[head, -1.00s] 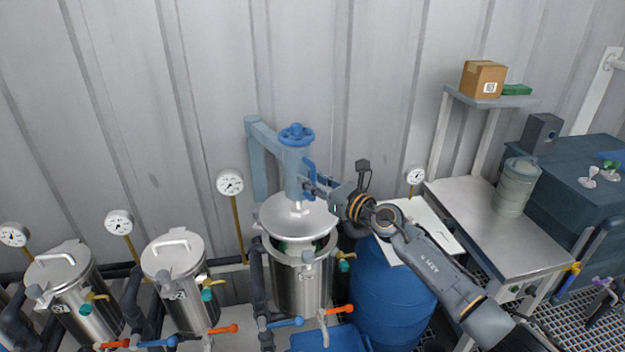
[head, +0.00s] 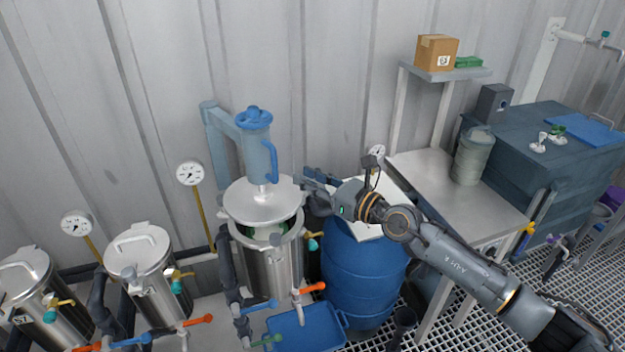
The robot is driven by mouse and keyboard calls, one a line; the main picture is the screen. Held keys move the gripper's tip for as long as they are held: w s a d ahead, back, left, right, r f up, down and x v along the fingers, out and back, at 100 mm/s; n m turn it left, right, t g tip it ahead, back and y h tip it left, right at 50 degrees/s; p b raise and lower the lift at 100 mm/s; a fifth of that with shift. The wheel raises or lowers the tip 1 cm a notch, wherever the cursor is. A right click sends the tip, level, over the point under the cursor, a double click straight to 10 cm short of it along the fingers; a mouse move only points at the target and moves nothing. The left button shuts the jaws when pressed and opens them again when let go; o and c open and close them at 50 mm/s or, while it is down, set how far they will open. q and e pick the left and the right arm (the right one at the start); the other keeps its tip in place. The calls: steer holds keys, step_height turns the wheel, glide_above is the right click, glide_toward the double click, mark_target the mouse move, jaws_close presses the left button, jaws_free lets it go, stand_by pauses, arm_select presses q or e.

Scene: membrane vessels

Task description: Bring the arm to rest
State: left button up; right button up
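My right arm comes in from the lower right. Its gripper (head: 308,186) is to the right of the blue lift column (head: 257,150) and its handle (head: 273,160), apart from them. The fingers look spread, with nothing between them. The gripper is just right of the raised steel lid (head: 262,206) and above the blue barrel (head: 362,280). The lid hangs over the open steel vessel (head: 272,264), with a gap in which something pale green shows. My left gripper is not in view.
Two closed steel vessels (head: 142,262) stand at left with gauges (head: 190,174) behind. A white board (head: 372,205) lies on the barrel. A steel table (head: 455,198) with a translucent container (head: 473,158) and a shelf with a cardboard box (head: 437,52) stand at right. A blue tray (head: 303,328) lies below.

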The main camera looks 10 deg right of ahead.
steer(key=shift+s+d, duration=0.3)
